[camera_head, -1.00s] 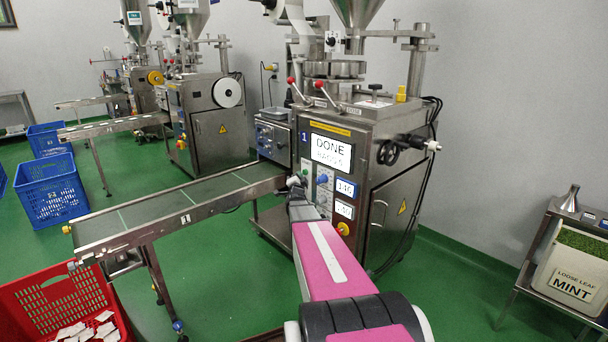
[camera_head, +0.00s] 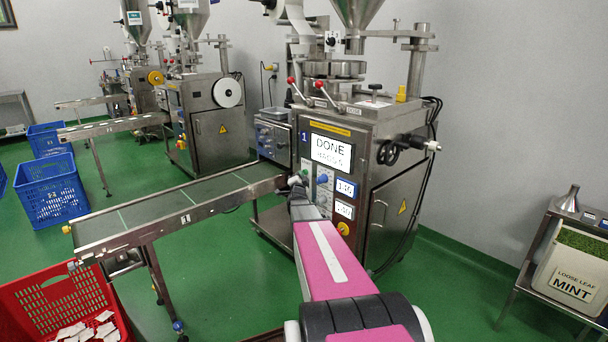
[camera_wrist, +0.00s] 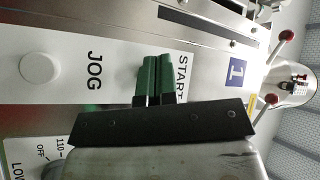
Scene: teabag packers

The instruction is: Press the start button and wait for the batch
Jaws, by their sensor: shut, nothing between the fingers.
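The packing machine (camera_head: 385,207) marked 1 stands at the centre in the head view. Its screen (camera_head: 331,150) reads DONE, with a smaller second line too blurred to read. My gripper (camera_head: 296,181) is at the left side of its control panel, below the screen. In the wrist view my gripper (camera_wrist: 156,76) is shut, its green-faced fingers together and empty, in front of the panel beside the START label (camera_wrist: 182,76). The start button itself is hidden behind the fingers in that view. I cannot tell whether the fingertips touch it.
A white JOG button (camera_wrist: 40,67) is close by on the panel. Red-knobbed levers (camera_head: 291,81) rise above the screen. The conveyor (camera_head: 170,208) runs left; its belt looks empty. A red crate (camera_head: 58,292) holds several teabags. A mint bin (camera_head: 577,262) stands right.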

